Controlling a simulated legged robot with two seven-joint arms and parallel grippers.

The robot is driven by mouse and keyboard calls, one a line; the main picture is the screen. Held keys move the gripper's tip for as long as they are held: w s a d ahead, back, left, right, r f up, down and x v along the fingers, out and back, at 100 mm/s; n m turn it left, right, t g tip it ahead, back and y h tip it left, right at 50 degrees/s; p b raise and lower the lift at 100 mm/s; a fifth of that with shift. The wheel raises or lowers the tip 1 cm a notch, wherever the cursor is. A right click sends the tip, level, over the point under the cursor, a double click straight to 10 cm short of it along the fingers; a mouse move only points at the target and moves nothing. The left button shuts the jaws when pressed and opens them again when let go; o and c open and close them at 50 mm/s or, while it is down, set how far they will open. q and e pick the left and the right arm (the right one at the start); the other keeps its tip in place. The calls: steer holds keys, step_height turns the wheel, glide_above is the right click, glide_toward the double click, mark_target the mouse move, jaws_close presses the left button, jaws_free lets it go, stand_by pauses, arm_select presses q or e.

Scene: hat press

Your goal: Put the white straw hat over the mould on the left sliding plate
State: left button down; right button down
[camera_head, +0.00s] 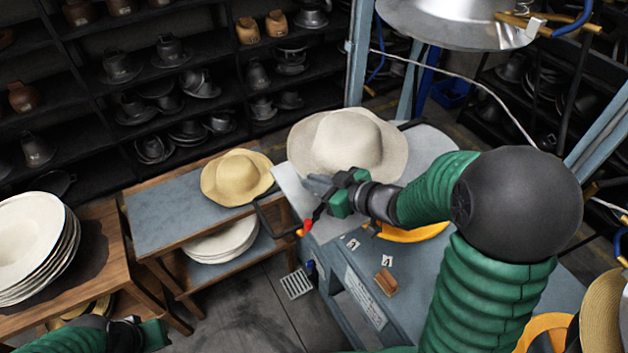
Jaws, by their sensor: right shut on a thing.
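The white straw hat (347,138) is at the left part of the blue-grey press table, above or on the left sliding plate (290,190). Its crown is up and its brim spreads over the plate. No mould shows there; the hat hides what is under it, and I cannot tell whether it is fully seated. My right gripper (318,187) is at the hat's near brim edge, shut on the brim. My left gripper (143,333) is low at the left, away from the hat; its fingers are partly cut off.
A tan hat (237,177) lies on a side table (165,222), with white hats (222,243) on its lower shelf. A stack of white hats (30,245) stands on a wooden table at left. A red-tipped handle (305,228) sticks out near my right gripper. A metal press dome (450,20) hangs above.

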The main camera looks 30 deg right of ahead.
steer(key=c, duration=1.4)
jaws_free()
steer(key=shift+c, duration=0.2)
steer(key=b+v, duration=0.1)
steer(key=v, duration=1.5)
steer(key=shift+s+d+r+b, duration=0.2)
steer(key=shift+s+b, duration=0.1)
steer(key=shift+b, duration=0.05)
steer(key=shift+d, duration=0.1)
